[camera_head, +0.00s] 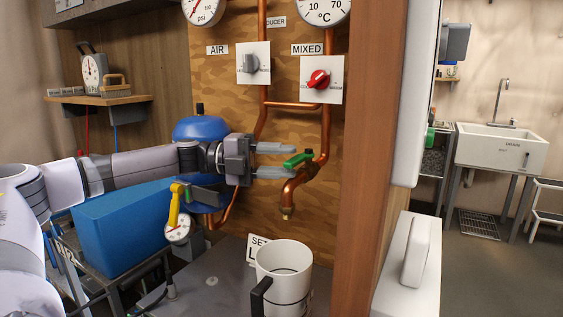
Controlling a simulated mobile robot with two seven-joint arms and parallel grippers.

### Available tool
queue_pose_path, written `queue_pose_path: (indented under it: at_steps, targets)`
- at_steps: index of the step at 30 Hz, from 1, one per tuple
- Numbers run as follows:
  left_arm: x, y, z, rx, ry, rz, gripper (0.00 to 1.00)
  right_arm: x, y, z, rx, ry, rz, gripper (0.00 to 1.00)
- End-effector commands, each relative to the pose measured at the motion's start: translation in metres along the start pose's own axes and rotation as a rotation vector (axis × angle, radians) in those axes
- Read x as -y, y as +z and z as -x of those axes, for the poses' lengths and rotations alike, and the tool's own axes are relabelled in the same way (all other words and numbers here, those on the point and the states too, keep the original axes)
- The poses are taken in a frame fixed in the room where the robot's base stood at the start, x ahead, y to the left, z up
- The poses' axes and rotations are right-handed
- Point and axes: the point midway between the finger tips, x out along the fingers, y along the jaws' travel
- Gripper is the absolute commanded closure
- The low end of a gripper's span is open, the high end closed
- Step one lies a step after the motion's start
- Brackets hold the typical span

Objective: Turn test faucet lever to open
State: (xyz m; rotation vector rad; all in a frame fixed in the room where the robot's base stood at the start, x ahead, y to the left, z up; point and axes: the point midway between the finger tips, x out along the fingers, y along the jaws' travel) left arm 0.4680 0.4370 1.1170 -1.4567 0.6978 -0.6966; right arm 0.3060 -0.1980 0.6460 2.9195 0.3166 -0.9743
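The test faucet (287,196) is a copper spout on the wooden panel, pointing down. Its green lever (300,159) sits on top, slanting slightly up to the right. My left gripper (293,160) reaches in from the left, with its two grey fingers spread apart, one above the other. The lever's left end is at the fingertips, about level with the gap between them. I cannot tell whether a finger touches it. My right gripper is out of view.
A white mug (284,268) stands below the spout on a grey surface. A yellow lever (174,205) and small gauge (178,230) are under my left arm. A red MIXED knob (319,79) is above the faucet. A wooden post (367,150) stands to the right.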

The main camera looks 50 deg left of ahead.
Motion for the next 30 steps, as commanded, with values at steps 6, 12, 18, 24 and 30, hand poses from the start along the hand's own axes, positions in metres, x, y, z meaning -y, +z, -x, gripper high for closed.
queue_pose_path:
  at_steps: [6,12,18,24,30]
  targets:
    - [-0.003,0.001,0.017,0.003,0.003,-0.005,0.62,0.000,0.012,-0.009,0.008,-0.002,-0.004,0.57]
    - [-0.001,0.001,0.042,0.005,0.001,-0.004,0.62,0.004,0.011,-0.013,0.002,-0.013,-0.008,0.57]
    - [-0.001,0.001,0.063,0.004,0.000,-0.003,0.62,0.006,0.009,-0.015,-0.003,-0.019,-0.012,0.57]
    - [0.000,0.000,0.070,0.002,-0.001,-0.001,0.62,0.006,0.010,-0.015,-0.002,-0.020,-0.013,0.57]
    - [0.000,0.000,0.070,0.002,0.000,-0.001,0.62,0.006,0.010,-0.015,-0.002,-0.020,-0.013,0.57]
